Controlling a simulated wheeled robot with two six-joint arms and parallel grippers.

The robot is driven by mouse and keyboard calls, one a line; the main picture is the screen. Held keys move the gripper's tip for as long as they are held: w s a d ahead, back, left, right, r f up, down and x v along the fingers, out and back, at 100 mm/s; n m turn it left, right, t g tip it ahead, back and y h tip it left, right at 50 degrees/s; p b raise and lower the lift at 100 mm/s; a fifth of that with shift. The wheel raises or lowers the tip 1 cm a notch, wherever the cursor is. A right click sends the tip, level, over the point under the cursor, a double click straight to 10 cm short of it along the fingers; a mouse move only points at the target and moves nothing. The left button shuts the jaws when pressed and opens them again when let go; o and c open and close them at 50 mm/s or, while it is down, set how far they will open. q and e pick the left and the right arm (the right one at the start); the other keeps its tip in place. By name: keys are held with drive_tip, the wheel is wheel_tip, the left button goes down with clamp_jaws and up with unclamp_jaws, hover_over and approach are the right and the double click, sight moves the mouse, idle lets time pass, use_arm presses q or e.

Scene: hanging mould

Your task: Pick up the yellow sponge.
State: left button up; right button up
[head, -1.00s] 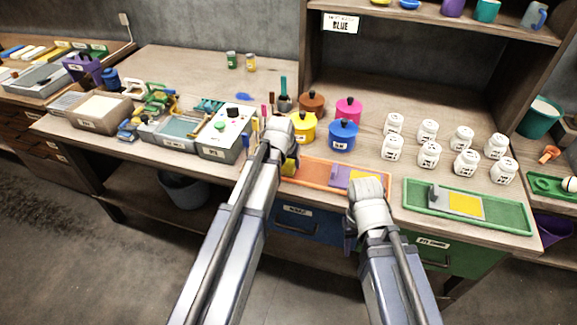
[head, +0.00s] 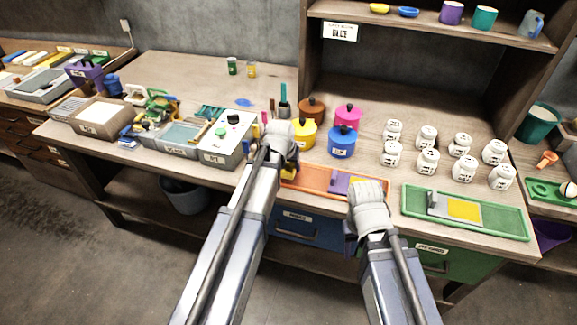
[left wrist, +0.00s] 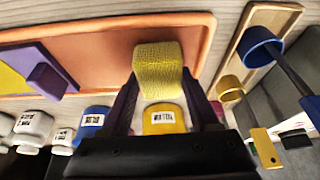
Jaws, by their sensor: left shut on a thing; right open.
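The yellow sponge (left wrist: 158,70) is a textured block between the fingertips of my left gripper (left wrist: 157,88) in the left wrist view. The gripper is shut on it, with the orange tray (left wrist: 110,50) behind it in that view. In the head view my left gripper (head: 290,160) is at the left end of the orange tray (head: 316,179), and a bit of the sponge (head: 289,172) shows below it; the wrist hides most of it. I cannot tell whether the sponge touches the tray. My right gripper (head: 350,240) is open near the table's front edge; its fingers are mostly hidden.
A yellow pot (head: 303,134), a blue pot (head: 341,141) and a pink pot (head: 347,115) stand behind the tray. A purple-handled tool (head: 339,183) lies in the tray. White jars (head: 428,160) and a green tray (head: 490,222) are at right. A grey box (head: 222,150) is at left.

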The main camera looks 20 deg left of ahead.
sight(289, 165)
use_arm(q)
wheel_tip(289, 165, up, 9)
drive_tip(key=p, duration=0.8)
drive_tip(key=shift+f, duration=0.15)
drive_tip(key=o, duration=0.7)
drive_tip(key=c, duration=0.5)
drive_tip(key=shift+d, duration=0.1)
drive_tip(key=shift+c, duration=0.2)
